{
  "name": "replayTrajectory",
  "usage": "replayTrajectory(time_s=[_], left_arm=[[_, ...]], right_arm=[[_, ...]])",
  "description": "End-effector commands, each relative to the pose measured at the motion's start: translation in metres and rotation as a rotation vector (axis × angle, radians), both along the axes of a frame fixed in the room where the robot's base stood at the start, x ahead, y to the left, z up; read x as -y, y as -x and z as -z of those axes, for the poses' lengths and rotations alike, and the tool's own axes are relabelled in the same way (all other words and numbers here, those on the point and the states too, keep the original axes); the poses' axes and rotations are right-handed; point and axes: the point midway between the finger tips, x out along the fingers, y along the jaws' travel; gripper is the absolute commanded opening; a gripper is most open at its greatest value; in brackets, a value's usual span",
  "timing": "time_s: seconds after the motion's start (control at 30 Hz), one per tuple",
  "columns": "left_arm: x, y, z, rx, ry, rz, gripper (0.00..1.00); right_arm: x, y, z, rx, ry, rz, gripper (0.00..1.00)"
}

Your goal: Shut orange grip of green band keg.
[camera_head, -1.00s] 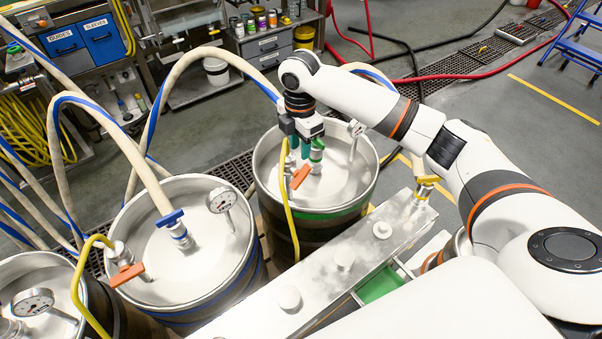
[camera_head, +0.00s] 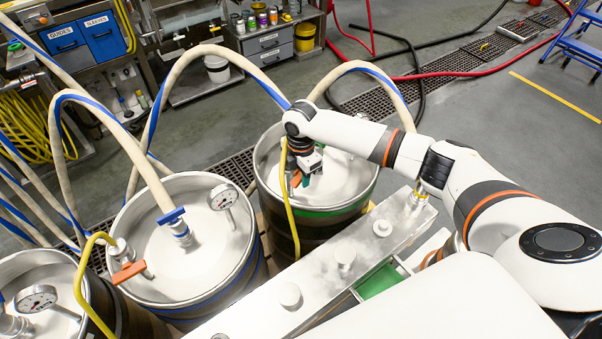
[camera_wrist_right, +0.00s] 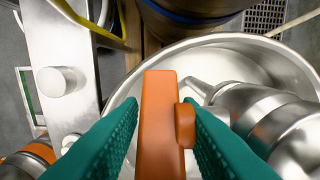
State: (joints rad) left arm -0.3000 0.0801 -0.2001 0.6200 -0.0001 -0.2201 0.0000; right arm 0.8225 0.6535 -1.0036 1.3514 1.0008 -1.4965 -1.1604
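The green band keg (camera_head: 345,182) stands at the centre of the head view, its green band (camera_head: 330,212) just below the rim. Its orange grip (camera_head: 296,179) is partly hidden by my right gripper (camera_head: 303,180), which is low over the keg top. In the right wrist view the orange grip (camera_wrist_right: 160,125) stands between the teal fingers of my right gripper (camera_wrist_right: 163,108). Narrow gaps show on both sides, so the fingers look open around it. A metal fitting (camera_wrist_right: 275,120) lies close to the right finger. My left gripper is out of view.
A blue-banded keg (camera_head: 170,265) with its own orange grip (camera_head: 127,273) stands to the left, with another keg (camera_head: 40,268) beyond it. A yellow hose (camera_head: 290,215) runs by the green band keg's left side. A metal beam (camera_head: 325,262) lies in front.

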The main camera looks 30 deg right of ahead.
Motion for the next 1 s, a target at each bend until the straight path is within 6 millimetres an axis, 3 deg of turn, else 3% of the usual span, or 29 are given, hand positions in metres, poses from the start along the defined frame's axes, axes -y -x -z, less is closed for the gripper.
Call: replayTrajectory(time_s=[0.07,0.27,0.63,1.0], left_arm=[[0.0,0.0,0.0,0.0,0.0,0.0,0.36],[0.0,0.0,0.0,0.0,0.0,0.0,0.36],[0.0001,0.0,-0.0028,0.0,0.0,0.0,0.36],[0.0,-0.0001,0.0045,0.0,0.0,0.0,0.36]], right_arm=[[-0.0001,0.0001,0.0,0.0,0.0,0.0,0.31],[-0.0002,0.0002,-0.0002,-0.001,0.0,0.0,0.0],[0.0007,0.0008,-0.0004,-0.013,-0.063,0.002,0.0],[0.0016,0.0001,0.0033,-0.049,-0.337,0.005,0.0]])
